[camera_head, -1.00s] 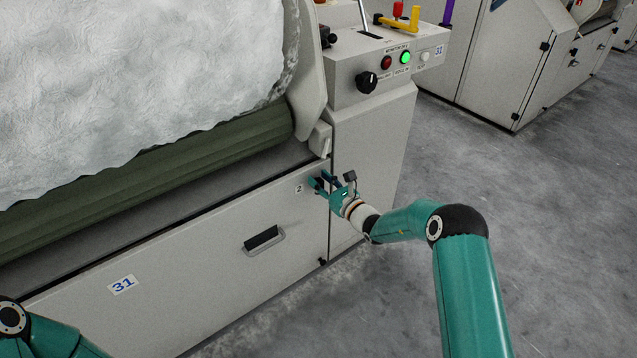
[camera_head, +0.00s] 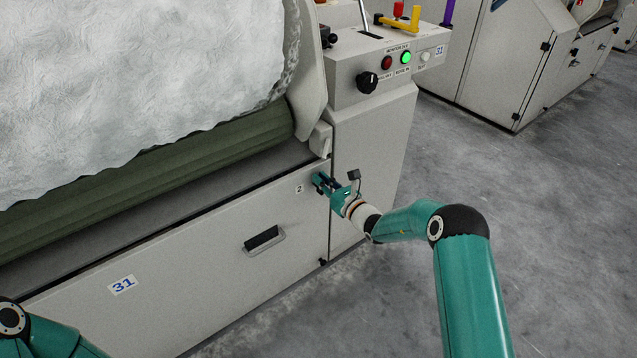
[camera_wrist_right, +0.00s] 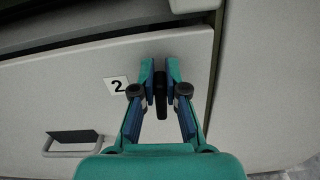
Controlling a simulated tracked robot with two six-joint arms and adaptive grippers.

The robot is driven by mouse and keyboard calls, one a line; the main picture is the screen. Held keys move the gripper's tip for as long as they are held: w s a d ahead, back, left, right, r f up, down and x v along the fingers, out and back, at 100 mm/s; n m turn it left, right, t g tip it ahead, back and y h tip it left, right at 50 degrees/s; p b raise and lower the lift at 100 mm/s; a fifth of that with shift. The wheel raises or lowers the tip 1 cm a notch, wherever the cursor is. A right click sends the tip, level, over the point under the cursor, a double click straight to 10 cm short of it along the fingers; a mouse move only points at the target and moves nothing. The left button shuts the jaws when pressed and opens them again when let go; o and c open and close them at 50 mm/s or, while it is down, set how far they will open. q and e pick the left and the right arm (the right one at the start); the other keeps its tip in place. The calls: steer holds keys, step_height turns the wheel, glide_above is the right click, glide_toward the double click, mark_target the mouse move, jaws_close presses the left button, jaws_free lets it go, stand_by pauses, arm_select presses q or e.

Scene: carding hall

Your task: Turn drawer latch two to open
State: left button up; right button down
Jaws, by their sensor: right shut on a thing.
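Drawer latch two (camera_wrist_right: 161,92) is a small dark upright piece on the drawer front, to the right of the label "2" (camera_wrist_right: 117,86) in the right wrist view. My right gripper (camera_wrist_right: 160,76) is shut on it, with one finger on each side. In the head view my right gripper (camera_head: 320,182) is at the upper right corner of the drawer front (camera_head: 200,250) and hides most of the latch. The label also shows in the head view (camera_head: 299,189). My left gripper is out of view; only part of my left arm shows at the lower left.
A recessed black drawer handle (camera_head: 263,240) is on the drawer front, left of my right gripper. Above are a green roller (camera_head: 150,170) and white fibre (camera_head: 130,80). A control panel (camera_head: 385,70) stands above right. The grey floor at right is clear.

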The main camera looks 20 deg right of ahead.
steer(key=m, duration=0.4)
steer(key=shift+w+d+f, duration=0.1)
steer(key=shift+d+f, duration=0.15)
steer(key=shift+f, duration=0.05)
steer(key=shift+w+d+f+m+b, duration=0.1)
steer(key=shift+d+f+m, duration=0.25)
steer(key=shift+m, duration=1.8)
steer(key=shift+d+f+m+b, duration=0.15)
steer(key=shift+f+m, duration=0.35)
steer(key=shift+m, duration=1.6)
steer(key=shift+w+d+f+m+b, duration=0.1)
steer(key=shift+d+f+m, duration=0.25)
steer(key=shift+m, duration=1.8)
steer(key=shift+f, duration=0.1)
steer(key=c, duration=1.2)
jaws_free()
steer(key=shift+r, duration=0.2)
